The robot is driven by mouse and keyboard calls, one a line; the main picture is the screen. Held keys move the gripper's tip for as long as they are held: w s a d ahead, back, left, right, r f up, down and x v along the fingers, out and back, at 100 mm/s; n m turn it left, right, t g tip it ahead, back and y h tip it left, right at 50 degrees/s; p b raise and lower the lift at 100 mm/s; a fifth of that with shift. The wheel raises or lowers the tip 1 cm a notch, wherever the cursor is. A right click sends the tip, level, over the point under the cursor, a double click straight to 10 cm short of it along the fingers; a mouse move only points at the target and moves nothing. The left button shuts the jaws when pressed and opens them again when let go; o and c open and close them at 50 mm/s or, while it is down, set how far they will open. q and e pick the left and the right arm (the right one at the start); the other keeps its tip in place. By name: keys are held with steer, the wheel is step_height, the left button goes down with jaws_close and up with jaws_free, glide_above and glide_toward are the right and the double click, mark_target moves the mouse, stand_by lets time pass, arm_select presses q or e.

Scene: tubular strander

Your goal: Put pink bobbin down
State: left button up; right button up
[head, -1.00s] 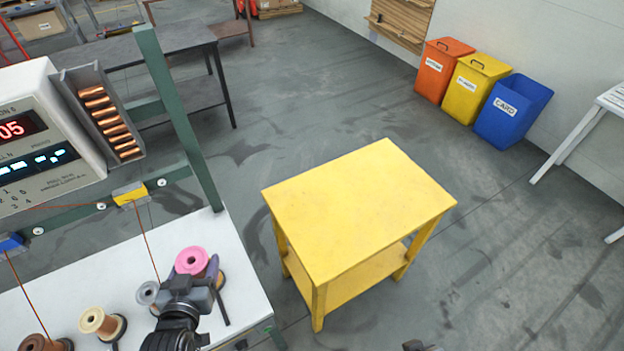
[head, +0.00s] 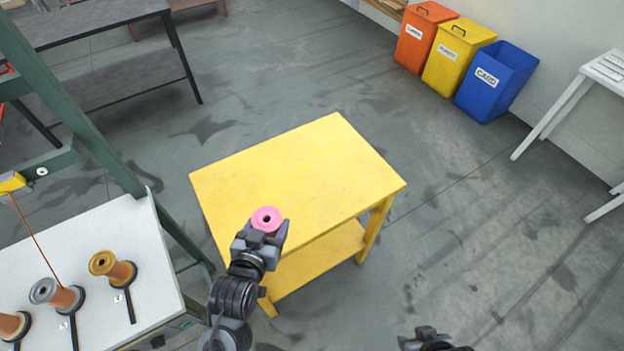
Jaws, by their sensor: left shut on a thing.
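The pink bobbin (head: 267,218) is upright, with its round pink flange and dark centre hole facing up in the head view. My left gripper (head: 262,234) is shut on it. Gripper and bobbin show over the near left part of the yellow table (head: 310,175). I cannot tell whether the bobbin touches the tabletop; the gripper hides its lower part. My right gripper (head: 430,335) is only partly in view at the bottom edge, away from the table, and its jaws are not clear.
The yellow tabletop is otherwise bare. A white bench (head: 110,225) at left carries a gold bobbin (head: 113,268), a grey-flanged bobbin (head: 55,295) and another at the edge. A green post (head: 75,115) rises beside it. Bins and a white table stand far right.

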arm_select(q)
steer(key=shift+w+d+f+h, duration=0.15)
steer(key=shift+w+d+f, duration=0.1)
steer(key=shift+d, duration=0.2)
steer(key=shift+w+d+f+h, duration=0.1)
steer(key=shift+d+f+h, duration=0.1)
steer(key=shift+d, duration=0.2)
steer(key=w+a+f+b, duration=0.1)
steer(key=w+a+f, duration=0.1)
steer(key=w, duration=0.1)
steer(key=w+a+f+b, duration=0.1)
steer(key=w+a+f, duration=0.1)
steer(key=w, duration=0.1)
steer(key=w+a+f+b, duration=0.1)
steer(key=w+a+f, duration=0.1)
steer(key=w+f, duration=0.1)
steer(key=shift+w, duration=0.2)
steer(key=shift+f+b, duration=0.6)
steer(key=shift+f, duration=1.35)
arm_select(e)
steer(key=shift+d+f, duration=0.25)
steer(key=shift+f, duration=0.9)
steer(key=shift+d+f, duration=0.2)
steer(key=shift+f, duration=0.95)
steer(key=shift+w, duration=0.1)
arm_select(q)
steer(key=o, duration=1.6)
steer(key=shift+f, duration=0.25)
arm_select(e)
steer(key=shift+a, duration=0.1)
